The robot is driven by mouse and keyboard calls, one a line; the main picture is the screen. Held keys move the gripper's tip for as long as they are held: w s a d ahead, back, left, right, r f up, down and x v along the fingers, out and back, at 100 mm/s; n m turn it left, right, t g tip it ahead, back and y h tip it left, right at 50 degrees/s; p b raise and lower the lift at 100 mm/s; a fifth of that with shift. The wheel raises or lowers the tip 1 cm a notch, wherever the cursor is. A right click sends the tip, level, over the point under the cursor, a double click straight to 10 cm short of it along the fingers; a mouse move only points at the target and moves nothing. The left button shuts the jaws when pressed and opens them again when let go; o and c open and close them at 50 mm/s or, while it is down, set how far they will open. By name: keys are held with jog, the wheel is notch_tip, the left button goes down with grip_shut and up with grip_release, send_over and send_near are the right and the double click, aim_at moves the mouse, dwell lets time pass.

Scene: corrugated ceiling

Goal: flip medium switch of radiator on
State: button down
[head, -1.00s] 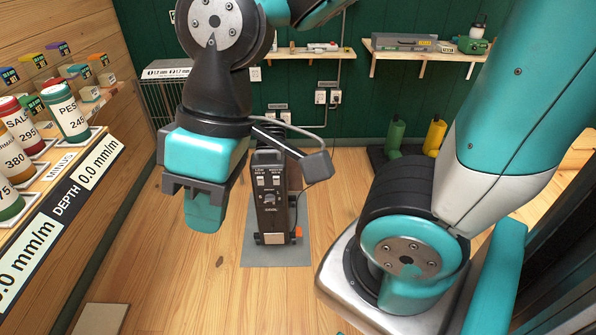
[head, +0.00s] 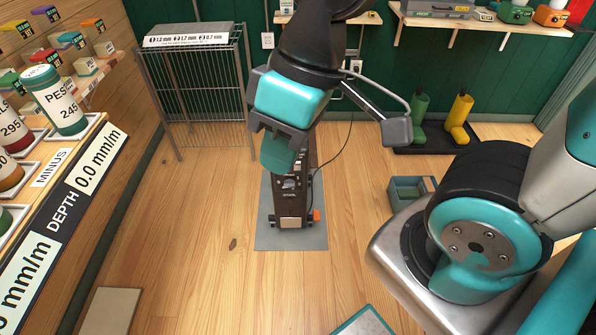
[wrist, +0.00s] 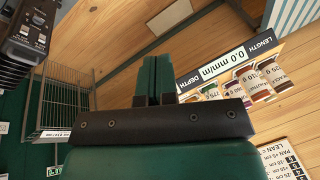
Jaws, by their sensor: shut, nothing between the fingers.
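The radiator (head: 291,207) is a dark upright unit with a knob, standing on a grey mat (head: 310,238). My gripper (head: 278,158) is in front of its upper part in the head view and hides its switches there. In the wrist view the radiator (wrist: 28,38) shows at the top left corner, tilted, with small pale switches (wrist: 40,38) on its panel. I cannot tell which is the medium switch or how each is set. My gripper (wrist: 155,72) points away from the panel in that view. Its green fingers are together and empty.
A wire rack (head: 200,85) stands left of the radiator. A bottle shelf (head: 90,140) runs along the left wall. Green and yellow objects (head: 458,120) stand on a dark mat at the back right, with a blue-grey bin (head: 405,190) nearer. Floor before the radiator is clear.

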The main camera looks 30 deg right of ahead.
jog(key=w+d+f+n+t+h+b, duration=0.35)
jog(key=w+d+f+b, duration=0.3)
jog(key=f+b, duration=0.65)
jog(key=w+d+f+n+t+h+b, duration=0.2)
jog(key=w+d+f+n+h+b, duration=0.4)
jog(key=f+b, duration=0.7)
jog(key=w+d+f+n+t+h+b, duration=0.35)
jog(key=w+d+f+b, duration=0.35)
jog(key=f, duration=1.1)
jog(key=w+a+f+n+t+b, duration=0.1)
jog(key=w+f+n+t+b, duration=0.2)
jog(key=n+b, duration=0.5)
jog(key=shift+w+a+f+n+t, duration=0.15)
jog(key=shift+w+f+n+t, duration=0.35)
jog(key=shift+f, duration=0.35)
